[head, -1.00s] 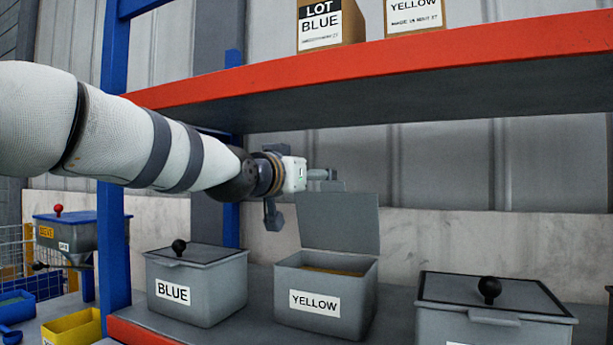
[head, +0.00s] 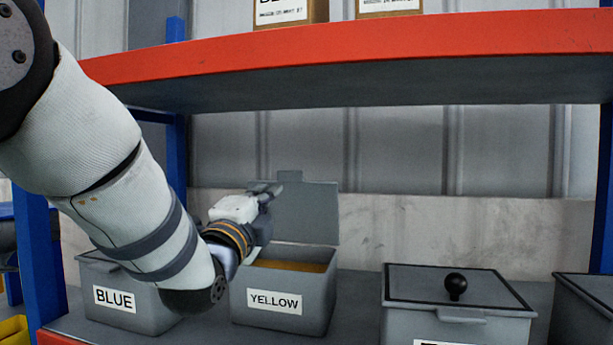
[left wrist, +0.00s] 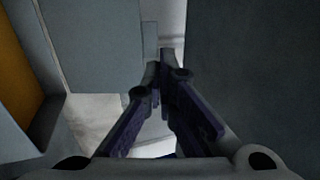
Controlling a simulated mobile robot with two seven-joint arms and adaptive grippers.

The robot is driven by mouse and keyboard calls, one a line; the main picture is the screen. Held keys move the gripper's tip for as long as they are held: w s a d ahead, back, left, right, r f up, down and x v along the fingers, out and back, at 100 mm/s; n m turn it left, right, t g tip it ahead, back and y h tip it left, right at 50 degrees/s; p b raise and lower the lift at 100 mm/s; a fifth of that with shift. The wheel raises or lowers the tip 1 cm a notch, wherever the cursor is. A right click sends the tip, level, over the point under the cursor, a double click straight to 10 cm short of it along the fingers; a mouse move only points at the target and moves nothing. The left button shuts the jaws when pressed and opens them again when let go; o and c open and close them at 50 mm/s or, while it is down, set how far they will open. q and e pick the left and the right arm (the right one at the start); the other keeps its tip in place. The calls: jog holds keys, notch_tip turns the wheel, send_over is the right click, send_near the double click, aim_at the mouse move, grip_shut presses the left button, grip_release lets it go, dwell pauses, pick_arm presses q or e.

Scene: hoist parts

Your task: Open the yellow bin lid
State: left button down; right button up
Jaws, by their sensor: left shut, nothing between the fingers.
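The grey bin labelled YELLOW (head: 283,308) stands on the lower shelf in the head view. Its lid (head: 308,212) stands up at the back, and yellowish contents show inside the bin. My left gripper (head: 266,190) is in front of the lid's left part, above the bin's left side. In the left wrist view its dark fingers (left wrist: 160,72) are together with nothing between them. Grey panels lie on both sides of the fingers there; I cannot tell whether they touch. My right gripper is not in view.
The BLUE bin (head: 118,308) is at the left, partly hidden by my arm. A closed bin with a black knob (head: 456,287) stands at the right, with another grey bin beyond it. The red-edged upper shelf (head: 350,55) runs above the bins. A blue post (head: 40,265) stands at the left.

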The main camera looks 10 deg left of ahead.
aim_at(284, 176)
pick_arm(q)
jog(key=x, duration=0.6)
jog(key=b+x, duration=0.1)
jog(key=x, duration=0.2)
jog(key=shift+w+f, duration=0.2)
jog(key=shift+w, duration=0.15)
jog(key=shift+w+r, duration=0.25)
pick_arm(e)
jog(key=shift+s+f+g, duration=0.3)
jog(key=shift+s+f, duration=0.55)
